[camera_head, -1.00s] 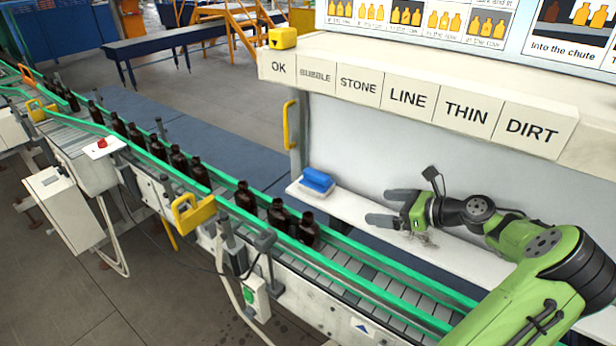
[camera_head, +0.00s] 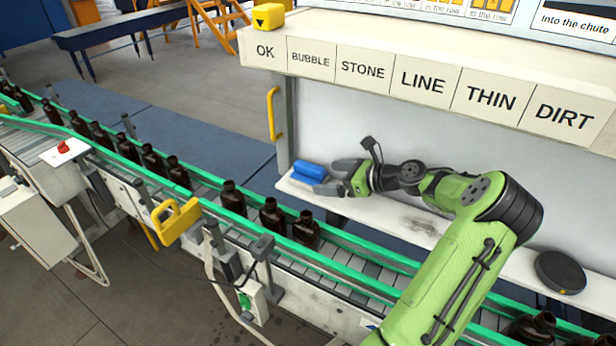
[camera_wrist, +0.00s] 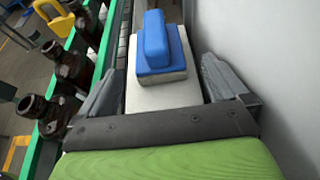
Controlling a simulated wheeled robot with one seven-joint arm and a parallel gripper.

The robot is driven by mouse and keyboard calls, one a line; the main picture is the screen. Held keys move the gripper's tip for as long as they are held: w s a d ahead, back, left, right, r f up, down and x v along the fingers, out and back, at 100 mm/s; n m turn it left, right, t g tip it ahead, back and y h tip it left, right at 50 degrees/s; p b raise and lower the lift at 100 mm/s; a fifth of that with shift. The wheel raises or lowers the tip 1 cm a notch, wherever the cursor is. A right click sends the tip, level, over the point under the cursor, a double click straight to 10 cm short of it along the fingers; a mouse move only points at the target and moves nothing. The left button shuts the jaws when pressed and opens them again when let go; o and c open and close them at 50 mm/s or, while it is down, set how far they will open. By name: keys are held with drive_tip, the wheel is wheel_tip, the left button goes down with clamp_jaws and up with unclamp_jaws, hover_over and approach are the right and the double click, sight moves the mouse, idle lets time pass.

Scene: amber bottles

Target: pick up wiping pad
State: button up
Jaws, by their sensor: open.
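The wiping pad (camera_head: 308,171) has a blue handle on top and a pale base. It lies at the left end of the white shelf (camera_head: 400,213) under the labelled boxes. In the wrist view the wiping pad (camera_wrist: 160,48) is straight ahead, between the lines of the two fingers and beyond their tips. My gripper (camera_head: 335,178) is open and empty, low over the shelf just right of the pad. In the head view a finger partly hides the pad. In the wrist view my gripper (camera_wrist: 165,85) has a grey finger on each side.
A green-railed conveyor with amber bottles (camera_head: 270,217) runs along the shelf's front; bottles (camera_wrist: 72,68) stand close left of my gripper. A wall closes the shelf's back. A yellow handle (camera_head: 273,114) is beyond the pad. A dark round disc (camera_head: 560,272) lies at right.

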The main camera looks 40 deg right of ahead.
sight(323, 178)
drive_tip(key=x, duration=0.5)
drive_tip(key=shift+c, duration=0.2)
drive_tip(key=shift+s, duration=0.1)
drive_tip(key=shift+c, duration=1.1)
drive_tip(key=c, duration=0.9)
drive_tip(key=shift+o, duration=0.2)
wheel_tip(323, 178, up, 10)
drive_tip(key=shift+r+p, duration=0.1)
drive_tip(key=shift+p, duration=0.7)
